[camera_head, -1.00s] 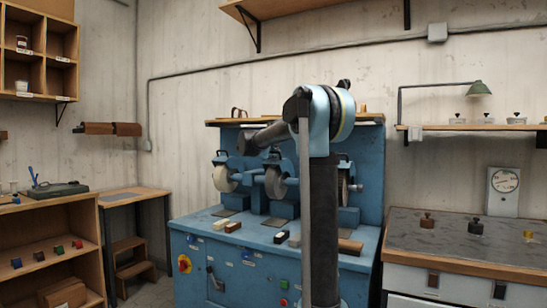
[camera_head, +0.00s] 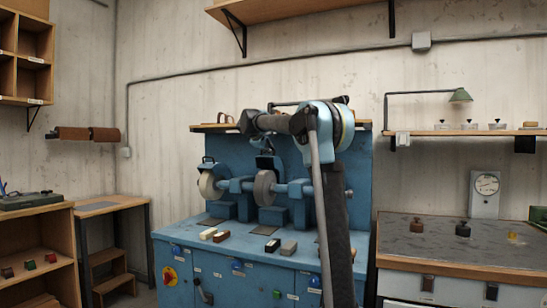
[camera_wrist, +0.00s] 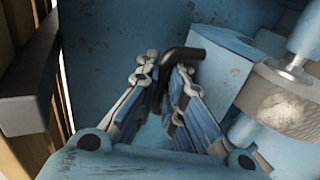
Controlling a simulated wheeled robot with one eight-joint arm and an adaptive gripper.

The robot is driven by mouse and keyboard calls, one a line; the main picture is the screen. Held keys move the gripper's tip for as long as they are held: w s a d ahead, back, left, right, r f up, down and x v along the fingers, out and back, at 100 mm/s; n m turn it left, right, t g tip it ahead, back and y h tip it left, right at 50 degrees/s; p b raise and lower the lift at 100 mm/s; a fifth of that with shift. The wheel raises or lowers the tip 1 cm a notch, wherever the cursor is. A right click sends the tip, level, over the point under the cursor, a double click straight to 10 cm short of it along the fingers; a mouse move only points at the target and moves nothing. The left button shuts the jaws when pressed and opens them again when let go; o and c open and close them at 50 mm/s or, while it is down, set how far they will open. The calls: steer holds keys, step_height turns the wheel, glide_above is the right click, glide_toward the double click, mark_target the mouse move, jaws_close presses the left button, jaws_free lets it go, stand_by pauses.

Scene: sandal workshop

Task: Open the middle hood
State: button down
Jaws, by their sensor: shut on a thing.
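The blue grinding machine (camera_head: 355,185) has wheels in a row. The middle hood (camera_head: 266,162) appears tilted up, with the round middle wheel (camera_head: 265,188) showing below it. My gripper (camera_head: 262,143) is above and behind this wheel, small and partly merged with the hood in the head view. In the wrist view, my gripper's fingers (camera_wrist: 164,75) are shut on the hood's bent black handle (camera_wrist: 185,54). The left hood (camera_head: 210,166) sits down over the left wheel (camera_head: 206,185). My arm hides the right wheel and its hood.
Small blocks, including a dark red one (camera_head: 221,237) and a black one (camera_head: 272,246), lie on the machine's front ledge. A wooden shelf (camera_head: 205,128) tops the back panel. A grey-topped cabinet (camera_head: 410,245) stands at right and a small table (camera_head: 115,203) at left.

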steer(key=shift+w+d+r, duration=0.3)
steer(key=shift+w, duration=0.4)
steer(key=shift+w+d+r, duration=0.25)
steer(key=shift+w, duration=0.4)
steer(key=c, duration=2)
jaws_free()
steer(key=v, duration=1.2)
steer(key=shift+f, duration=0.1)
